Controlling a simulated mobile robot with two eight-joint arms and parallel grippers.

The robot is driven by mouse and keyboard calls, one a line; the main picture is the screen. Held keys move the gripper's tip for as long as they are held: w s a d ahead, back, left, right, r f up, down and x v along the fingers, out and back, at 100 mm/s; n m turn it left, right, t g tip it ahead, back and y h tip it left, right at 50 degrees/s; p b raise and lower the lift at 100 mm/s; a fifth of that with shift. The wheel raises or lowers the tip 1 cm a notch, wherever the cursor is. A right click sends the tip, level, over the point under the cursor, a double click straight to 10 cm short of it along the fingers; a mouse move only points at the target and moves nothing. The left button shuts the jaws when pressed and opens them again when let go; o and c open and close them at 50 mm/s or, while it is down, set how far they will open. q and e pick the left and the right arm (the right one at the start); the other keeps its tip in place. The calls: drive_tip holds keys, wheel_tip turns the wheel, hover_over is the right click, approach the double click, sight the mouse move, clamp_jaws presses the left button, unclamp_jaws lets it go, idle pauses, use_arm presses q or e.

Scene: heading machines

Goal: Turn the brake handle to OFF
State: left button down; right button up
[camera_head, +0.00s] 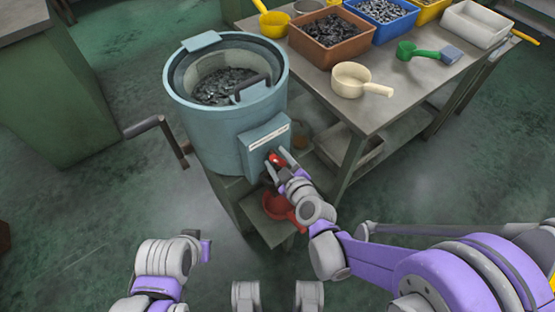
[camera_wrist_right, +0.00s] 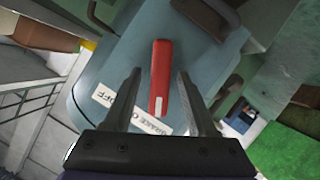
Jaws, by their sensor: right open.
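The red brake handle (camera_head: 276,158) is on the front box (camera_head: 262,143) of the round blue-grey machine (camera_head: 205,125). A white label strip lies along the top of that box. In the right wrist view the handle (camera_wrist_right: 160,78) is a long red bar. A white label (camera_wrist_right: 130,112) with partly hidden lettering, including "OFF", is beside it. My right gripper (camera_head: 280,168) is at the handle, and its fingers (camera_wrist_right: 159,80) are open, one on each side of the bar with gaps showing. In the head view the gripper partly hides the handle.
The machine's open drum holds dark metal parts (camera_head: 225,87). A red funnel-like piece (camera_head: 279,206) is below the box. A metal table (camera_head: 400,100) with bins and scoops stands close on the right. A bent bar (camera_head: 160,130) sticks out left. Floor at left front is clear.

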clamp_jaws()
idle(0.6)
drive_tip(key=shift+d+r+m+g+y+p, duration=0.1)
drive_tip(key=shift+m+g+y+p, duration=0.4)
drive_tip(key=shift+m, duration=0.6)
drive_tip(key=shift+w+d+m+g+y, duration=0.1)
drive_tip(key=shift+m+g+y, duration=0.45)
drive_tip(key=shift+m, duration=0.35)
drive_tip(key=shift+m+g+y, duration=0.45)
drive_tip(key=shift+m+y, duration=0.3)
drive_tip(key=shift+m, duration=0.45)
drive_tip(key=shift+w+d+m+g+y+b, duration=0.1)
drive_tip(key=shift+m+g+y+b, duration=0.3)
drive_tip(key=shift+m+y, duration=0.5)
drive_tip(key=shift+m, duration=0.3)
